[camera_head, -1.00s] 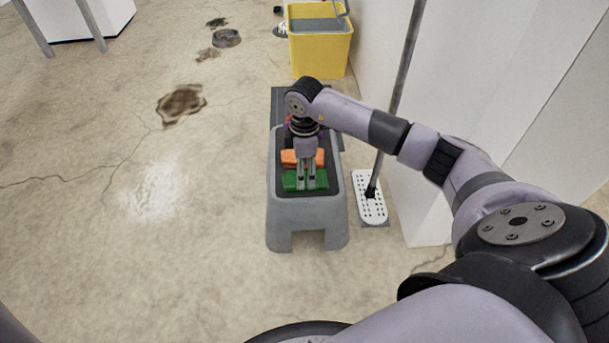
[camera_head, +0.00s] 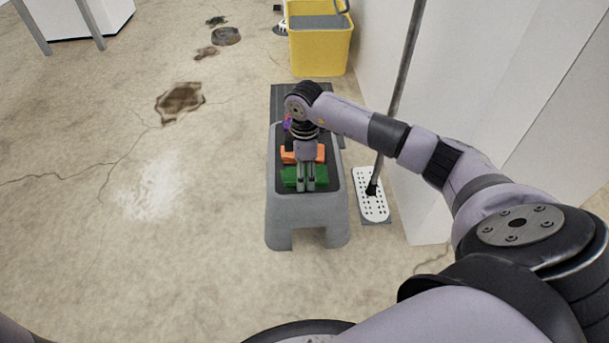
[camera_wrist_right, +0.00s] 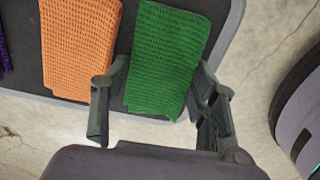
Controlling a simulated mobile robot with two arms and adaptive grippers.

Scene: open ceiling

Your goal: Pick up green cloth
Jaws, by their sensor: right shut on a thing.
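The green cloth (camera_head: 290,178) lies folded on the dark top of a grey step stool (camera_head: 308,228), at its near end. In the right wrist view the green cloth (camera_wrist_right: 168,60) shows a waffle weave and lies between my fingers. My right gripper (camera_head: 307,186) points down over the cloth and is shut on it. In the wrist view the right gripper (camera_wrist_right: 158,112) has one finger on each side of the cloth's near end. The cloth appears still level with the stool top. My left gripper is not in view.
An orange cloth (camera_head: 289,154) lies just beyond the green one; it also shows in the wrist view (camera_wrist_right: 78,45). A purple item (camera_wrist_right: 3,55) is at the far left there. A mop (camera_head: 372,205) stands right of the stool near the wall. A yellow bucket (camera_head: 320,52) stands behind. Floor on the left is open.

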